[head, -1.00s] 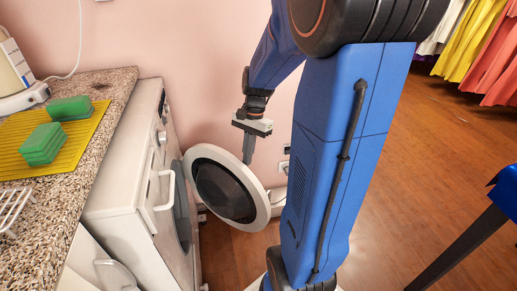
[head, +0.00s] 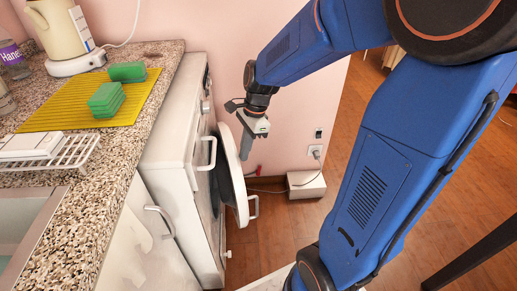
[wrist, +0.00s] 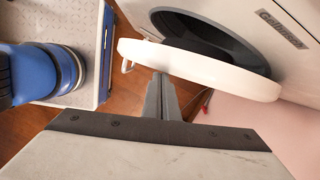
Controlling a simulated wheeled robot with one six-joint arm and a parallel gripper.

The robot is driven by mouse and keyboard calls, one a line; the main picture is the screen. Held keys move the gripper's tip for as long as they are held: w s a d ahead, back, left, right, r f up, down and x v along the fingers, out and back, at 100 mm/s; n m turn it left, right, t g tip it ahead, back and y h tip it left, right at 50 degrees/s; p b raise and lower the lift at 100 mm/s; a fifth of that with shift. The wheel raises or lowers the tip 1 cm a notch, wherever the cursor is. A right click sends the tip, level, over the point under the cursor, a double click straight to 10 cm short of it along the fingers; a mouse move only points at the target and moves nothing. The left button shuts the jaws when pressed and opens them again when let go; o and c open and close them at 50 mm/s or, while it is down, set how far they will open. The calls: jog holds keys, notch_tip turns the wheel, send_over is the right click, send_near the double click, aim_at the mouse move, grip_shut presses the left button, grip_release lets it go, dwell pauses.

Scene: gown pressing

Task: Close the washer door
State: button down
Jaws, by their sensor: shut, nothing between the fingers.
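In the wrist view the door (wrist: 200,66) spans the frame in front of the dark opening (wrist: 210,38). My gripper (head: 246,151) points down at the far, outer side of the door, close to its upper rim. In the wrist view my shut, empty fingers (wrist: 162,88) reach toward the door's rim; I cannot tell if they touch.
A granite counter (head: 118,158) holds a yellow mat (head: 66,121), green sponges (head: 105,99), a kettle (head: 54,28) and a white rack (head: 75,154). A white box (head: 306,184) sits by the pink wall.

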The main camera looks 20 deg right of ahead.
jog(key=shift+w+a, duration=0.2)
jog(key=shift+a, duration=1)
